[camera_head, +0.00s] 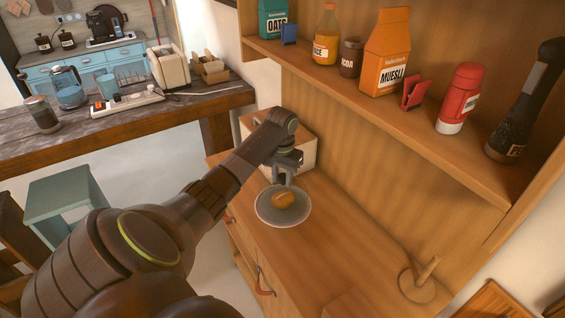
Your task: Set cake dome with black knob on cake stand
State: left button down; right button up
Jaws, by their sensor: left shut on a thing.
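My left gripper (288,180) reaches down from the left over a wooden cabinet top and is shut at the far edge of a round grey-white cake stand (268,217). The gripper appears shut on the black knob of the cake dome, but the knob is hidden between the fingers. The clear dome itself cannot be made out, so I cannot tell whether it touches the stand. My right gripper is not in view.
A pale box (301,150) stands behind the gripper. A wooden stand with a slanted peg (425,282) is at the right of the cabinet top (345,240). A shelf (400,105) with packages and bottles overhangs the back. The cabinet top between stand and peg is clear.

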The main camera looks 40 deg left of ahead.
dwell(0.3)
pick_arm(q)
jog(key=c, duration=1)
grip_release()
jog(key=shift+o, duration=0.2)
notch_tip(320, 180, up, 2)
jog(key=shift+r+p, duration=0.1)
jog(key=shift+p, duration=0.2)
jog(key=shift+r, duration=2.4)
